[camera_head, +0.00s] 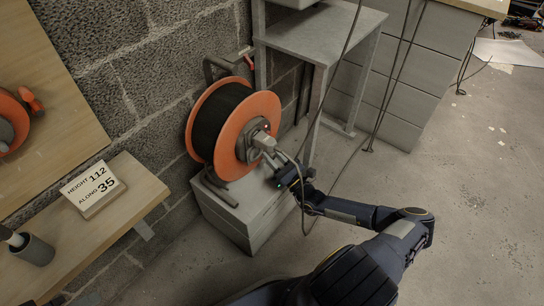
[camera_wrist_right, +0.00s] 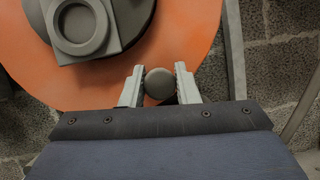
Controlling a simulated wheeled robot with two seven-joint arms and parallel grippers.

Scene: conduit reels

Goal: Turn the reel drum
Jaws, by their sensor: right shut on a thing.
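The reel drum (camera_head: 219,118) has orange flanges and dark conduit wound between them. It stands upright in a dark frame on a grey box by the block wall. In the right wrist view the orange flange (camera_wrist_right: 190,35) fills the upper middle, with a grey hub (camera_wrist_right: 82,27) at upper left. My right gripper (camera_head: 268,146) is at the near face of the drum. In the right wrist view its fingers (camera_wrist_right: 160,87) are shut on a round grey knob (camera_wrist_right: 159,83) in front of the flange, near its lower edge. My left gripper is not in view.
The grey box (camera_head: 247,222) carries the reel. A grey shelf unit (camera_head: 312,38) stands just behind it, with cables hanging nearby. A wooden bench (camera_head: 125,205) at left holds a sign (camera_head: 93,189) and a dark cup (camera_head: 35,252). The floor at right (camera_head: 480,190) is mostly clear.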

